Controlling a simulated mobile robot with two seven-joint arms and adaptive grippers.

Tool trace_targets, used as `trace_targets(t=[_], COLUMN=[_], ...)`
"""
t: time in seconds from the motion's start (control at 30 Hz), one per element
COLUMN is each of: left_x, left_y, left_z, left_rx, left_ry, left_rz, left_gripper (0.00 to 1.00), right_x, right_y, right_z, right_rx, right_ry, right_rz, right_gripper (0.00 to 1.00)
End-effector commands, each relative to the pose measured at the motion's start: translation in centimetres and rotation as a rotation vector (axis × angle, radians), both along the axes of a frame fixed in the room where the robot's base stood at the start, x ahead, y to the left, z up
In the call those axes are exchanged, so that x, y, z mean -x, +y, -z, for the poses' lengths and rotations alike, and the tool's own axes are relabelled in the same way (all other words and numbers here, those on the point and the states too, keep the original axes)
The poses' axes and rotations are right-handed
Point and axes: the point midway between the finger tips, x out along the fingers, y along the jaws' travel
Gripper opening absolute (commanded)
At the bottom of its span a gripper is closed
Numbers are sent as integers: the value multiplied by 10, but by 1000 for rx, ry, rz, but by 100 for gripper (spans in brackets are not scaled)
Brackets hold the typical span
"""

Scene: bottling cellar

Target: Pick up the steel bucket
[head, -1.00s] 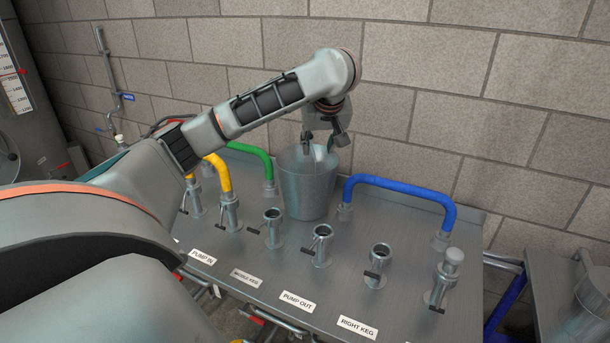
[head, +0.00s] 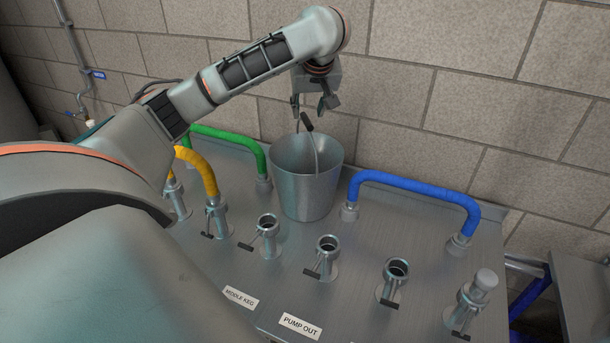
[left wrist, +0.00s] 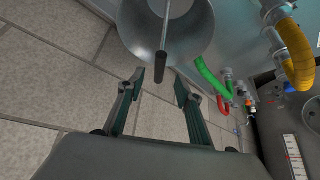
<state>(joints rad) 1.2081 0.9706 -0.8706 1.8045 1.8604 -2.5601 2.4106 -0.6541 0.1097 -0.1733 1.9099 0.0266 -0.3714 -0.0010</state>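The steel bucket (head: 305,190) stands upright on the steel bench among the hose fittings, and its open mouth also shows in the left wrist view (left wrist: 200,35). Its thin handle is raised, with a black grip (head: 306,122) just below my left gripper. My left gripper (head: 313,106) is above the bucket with its fingers apart. In the left wrist view the black grip (left wrist: 160,68) points toward the gap between the open fingertips (left wrist: 160,84). I cannot tell whether a finger touches it. My right gripper is not in view.
A green hose (head: 232,137) and a yellow hose (head: 203,167) are left of the bucket, a blue hose (head: 415,186) right. Several valve fittings stand in front, including one at the centre (head: 327,258). A block wall (head: 450,90) rises close behind.

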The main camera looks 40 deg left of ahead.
Motion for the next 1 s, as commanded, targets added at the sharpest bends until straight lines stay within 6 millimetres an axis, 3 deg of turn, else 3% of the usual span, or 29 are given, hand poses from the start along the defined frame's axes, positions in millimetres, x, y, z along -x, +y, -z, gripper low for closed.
trace_targets(t=[0.37,0.73,1.0], left_x=[-8,-23,-26], left_y=[10,28,32], left_z=[22,57,62], left_rx=[1,2,-1], left_ry=[2,4,0], left_rz=[-2,-2,-1], left_gripper=[35,35,35], right_x=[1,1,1], right_y=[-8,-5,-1], right_z=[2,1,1], right_rx=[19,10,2], right_ry=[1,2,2], right_rz=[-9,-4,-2], right_gripper=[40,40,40])
